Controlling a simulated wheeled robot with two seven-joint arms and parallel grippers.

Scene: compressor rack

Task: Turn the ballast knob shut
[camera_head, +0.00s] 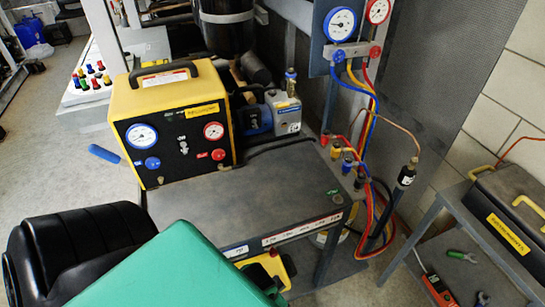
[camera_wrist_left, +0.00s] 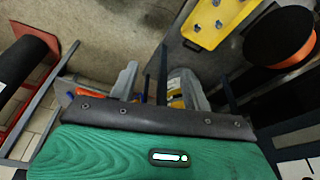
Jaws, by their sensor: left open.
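A blue and white vacuum pump (camera_head: 286,114) stands on the grey bench, behind and to the right of the yellow gauge box (camera_head: 172,128). A small upright fitting (camera_head: 291,80) rises from its top. I cannot tell for sure which part is the ballast knob. My left arm's green and black links fill the lower left of the head view, well in front of the pump; the fingers are not clear there. In the left wrist view my left gripper (camera_wrist_left: 154,84) shows two grey fingers apart, with nothing visibly held between them. My right gripper is in neither view.
The bench top (camera_head: 250,205) is clear in front of the pump. Hoses and gauges (camera_head: 350,30) hang at its right. The left wrist view shows a yellow tray (camera_wrist_left: 222,20) and a black-and-orange spool (camera_wrist_left: 285,45).

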